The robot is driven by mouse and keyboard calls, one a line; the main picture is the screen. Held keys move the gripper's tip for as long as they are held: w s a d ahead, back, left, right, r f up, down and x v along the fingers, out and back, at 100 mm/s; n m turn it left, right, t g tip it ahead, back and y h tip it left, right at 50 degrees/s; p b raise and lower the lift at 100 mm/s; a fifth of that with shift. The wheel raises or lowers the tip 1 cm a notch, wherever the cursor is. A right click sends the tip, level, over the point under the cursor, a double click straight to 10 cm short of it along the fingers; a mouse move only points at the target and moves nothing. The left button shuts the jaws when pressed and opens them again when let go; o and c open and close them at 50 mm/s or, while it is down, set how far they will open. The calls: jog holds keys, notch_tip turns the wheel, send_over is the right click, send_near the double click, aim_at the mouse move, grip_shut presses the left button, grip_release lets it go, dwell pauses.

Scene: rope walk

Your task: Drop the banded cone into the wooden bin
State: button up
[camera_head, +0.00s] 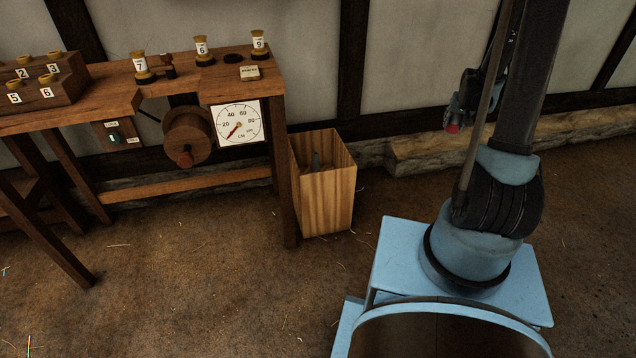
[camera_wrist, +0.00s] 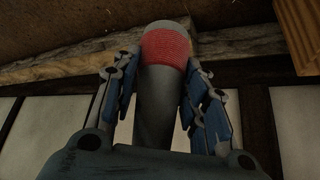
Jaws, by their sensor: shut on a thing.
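The banded cone (camera_wrist: 165,75) is grey with a wide red band near its end. My gripper (camera_wrist: 165,85) is shut on it, with one blue finger on each side, in the wrist view. In the head view my gripper (camera_head: 457,107) hangs beside my arm, right of the bin, and the cone's red part (camera_head: 452,128) shows below it. The wooden bin (camera_head: 327,200) is a tall, open-topped box on the floor right of the bench. Light wood, apparently the bin (camera_wrist: 300,35), shows at the wrist view's upper right.
The wooden bench (camera_head: 105,95) with numbered spools, a dial (camera_head: 238,123) and a reel (camera_head: 188,140) stands left of the bin. A timber beam (camera_head: 480,145) lies along the wall. Floor in front of the bin is clear.

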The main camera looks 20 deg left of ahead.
jog(key=w+a+f, duration=0.2)
jog(key=a, duration=0.7)
jog(key=w+a+f+m, duration=0.1)
jog(key=w+a+f, duration=0.15)
jog(key=a, duration=0.65)
jog(key=w+a+f, duration=0.1)
jog(key=a+f, duration=0.2)
jog(key=a, duration=0.6)
jog(key=s+a+f+m+h, duration=0.1)
jog(key=s+a+f, duration=0.1)
jog(key=a, duration=0.7)
jog(key=s+a+f+m, duration=0.1)
jog(key=s+a+f, duration=0.15)
jog(key=a, duration=0.55)
jog(key=s+a+f+h, duration=0.1)
jog(key=s+a+f, duration=0.15)
jog(key=a, duration=0.65)
jog(key=shift+s+f, duration=0.1)
jog(key=shift+f, duration=2.45)
jog(key=o, duration=1)
jog(key=shift+r, duration=0.1)
jog(key=v, duration=0.7)
jog(key=shift+r, duration=0.2)
